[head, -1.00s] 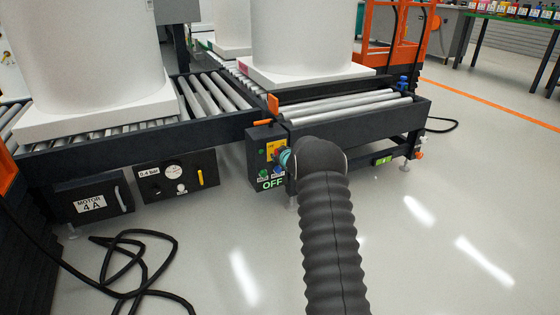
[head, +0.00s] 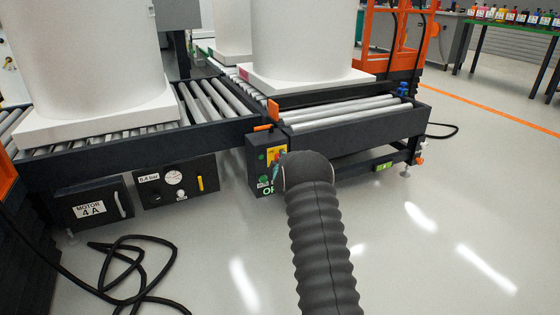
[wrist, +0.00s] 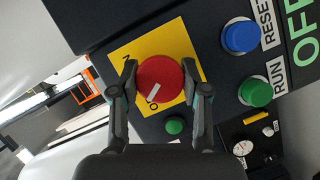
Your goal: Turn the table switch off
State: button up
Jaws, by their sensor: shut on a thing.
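The table switch is a round red knob (wrist: 160,76) on a yellow plate (wrist: 180,45) in the wrist view. A white mark on the knob slants from lower left to upper right. My gripper (wrist: 160,80) is shut on the knob, with one finger on each side. In the head view the dark switch box (head: 255,168) hangs on the front of the roller table. My sleeved arm covers the box's right side and part of its green OFF lettering (head: 268,190). The plate's printed words are partly hidden by my gripper.
A blue RESET button (wrist: 240,36) and a green RUN button (wrist: 255,91) sit right of the knob; a small green lamp (wrist: 175,125) is below it. Black cable (head: 125,270) lies on the floor at left.

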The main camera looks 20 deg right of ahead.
jog(key=shift+n+t+h, duration=0.3)
jog(key=shift+n, duration=0.6)
jog(key=o, duration=1.2)
jog(key=shift+a, duration=0.15)
jog(key=shift+c, duration=0.2)
jog(key=f+v, duration=0.1)
jog(key=v, duration=1)
jog(key=shift+s+r, duration=0.45)
jog(key=shift+r, duration=0.05)
jog(key=shift+a, duration=0.1)
